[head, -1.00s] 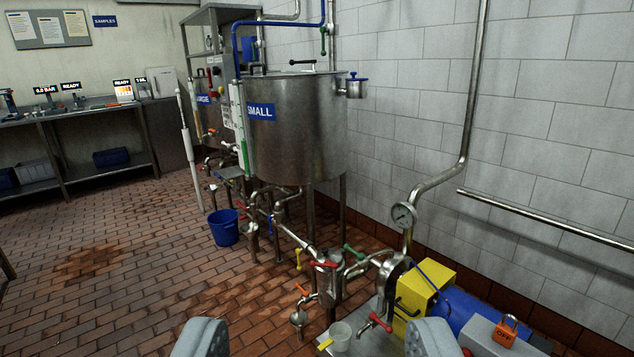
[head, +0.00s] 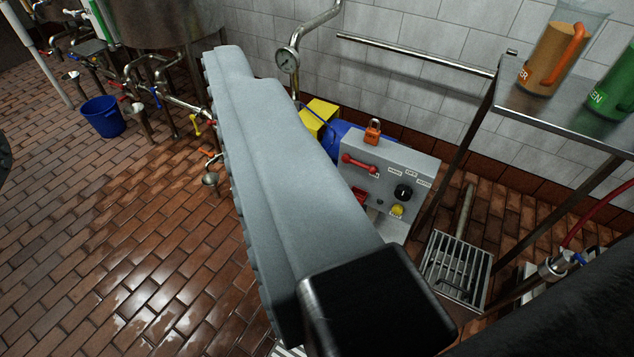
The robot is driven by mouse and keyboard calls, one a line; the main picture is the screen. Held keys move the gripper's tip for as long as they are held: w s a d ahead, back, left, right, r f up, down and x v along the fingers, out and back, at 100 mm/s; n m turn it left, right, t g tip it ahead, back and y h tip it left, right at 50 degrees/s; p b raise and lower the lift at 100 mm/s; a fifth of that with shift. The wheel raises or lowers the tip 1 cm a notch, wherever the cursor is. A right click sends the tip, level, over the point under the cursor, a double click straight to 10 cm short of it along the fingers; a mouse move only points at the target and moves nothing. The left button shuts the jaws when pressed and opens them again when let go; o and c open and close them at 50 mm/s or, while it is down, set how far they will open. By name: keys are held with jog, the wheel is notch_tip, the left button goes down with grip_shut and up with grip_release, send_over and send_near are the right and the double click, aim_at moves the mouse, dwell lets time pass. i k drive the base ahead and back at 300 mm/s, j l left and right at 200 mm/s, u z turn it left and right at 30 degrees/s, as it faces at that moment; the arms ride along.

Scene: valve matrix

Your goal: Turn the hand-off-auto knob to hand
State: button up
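The hand-off-auto knob (head: 403,192) is a small black round knob on the face of a light grey control box (head: 412,165), right of the centre. Small white label plates sit around the top of the knob. Its pointer is too small to read. A large grey ribbed part of my gripper (head: 279,165) crosses the middle of the view, left of the box, and hides the box's lower left. It appears apart from the knob. I cannot make out two separate fingertips, so whether it is open or shut is unclear.
The box also carries a red handle (head: 360,165), a yellow button (head: 397,211) and an orange padlock (head: 372,132) on top. A steel shelf (head: 535,108) with jugs stands at the right, above a floor grate (head: 457,268). A blue bucket (head: 103,117) stands on the open tiled floor at the left.

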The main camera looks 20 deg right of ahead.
aim_at(403, 192)
jog(key=z, duration=1)
